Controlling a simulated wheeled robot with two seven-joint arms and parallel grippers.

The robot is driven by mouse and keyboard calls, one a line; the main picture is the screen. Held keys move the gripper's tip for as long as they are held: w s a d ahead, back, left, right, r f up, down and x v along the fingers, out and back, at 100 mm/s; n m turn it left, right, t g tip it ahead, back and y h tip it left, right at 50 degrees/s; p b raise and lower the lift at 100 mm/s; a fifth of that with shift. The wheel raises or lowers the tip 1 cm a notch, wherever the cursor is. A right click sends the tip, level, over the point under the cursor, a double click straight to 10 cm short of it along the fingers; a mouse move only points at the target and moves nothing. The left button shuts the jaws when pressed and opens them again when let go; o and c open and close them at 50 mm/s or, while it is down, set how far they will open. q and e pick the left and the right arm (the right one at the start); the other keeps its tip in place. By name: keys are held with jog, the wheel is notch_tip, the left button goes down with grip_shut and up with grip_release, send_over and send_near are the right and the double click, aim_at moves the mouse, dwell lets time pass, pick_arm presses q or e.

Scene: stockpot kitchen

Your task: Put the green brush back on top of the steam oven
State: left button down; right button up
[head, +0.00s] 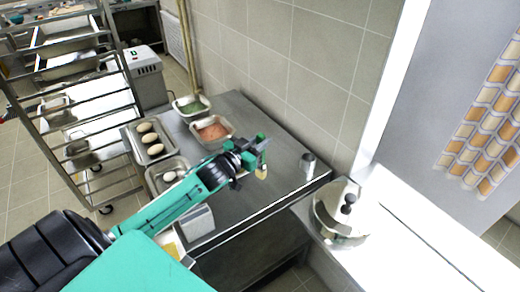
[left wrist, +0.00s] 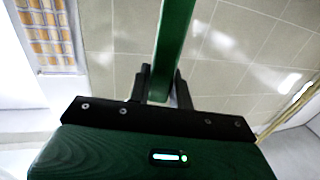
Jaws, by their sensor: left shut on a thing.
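My left gripper (head: 252,158) reaches in from the lower left in the head view, over the dark steel worktop. It is shut on the green brush (left wrist: 175,45). In the left wrist view the brush's long green handle stands between the two black fingers (left wrist: 160,88). In the head view a small part of the brush (head: 262,171) shows at the fingertips; the arm hides much of the rest. I cannot tell for sure which surface is the steam oven's top. My right gripper is not in view.
The steel worktop (head: 270,190) holds a tray of oval loaves (head: 152,138), containers of green (head: 193,105) and reddish food (head: 213,131), and a small metal cup (head: 307,162). A lidded pot (head: 342,212) stands at right. A wheeled rack (head: 75,110) stands at left.

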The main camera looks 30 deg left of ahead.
pick_arm(q)
notch_tip(320, 180, down, 4)
jog(key=shift+f+p, duration=0.25)
jog(key=shift+p, duration=0.1)
jog(key=c, duration=1.3)
grip_release()
jog(key=shift+f, duration=0.15)
jog(key=shift+o, duration=0.2)
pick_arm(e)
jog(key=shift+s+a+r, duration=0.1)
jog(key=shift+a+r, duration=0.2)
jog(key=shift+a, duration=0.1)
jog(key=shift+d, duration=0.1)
pick_arm(q)
jog(key=s+a+b, duration=0.1)
jog(key=s+b, duration=0.1)
jog(key=s, duration=0.5)
jog(key=shift+s, duration=0.2)
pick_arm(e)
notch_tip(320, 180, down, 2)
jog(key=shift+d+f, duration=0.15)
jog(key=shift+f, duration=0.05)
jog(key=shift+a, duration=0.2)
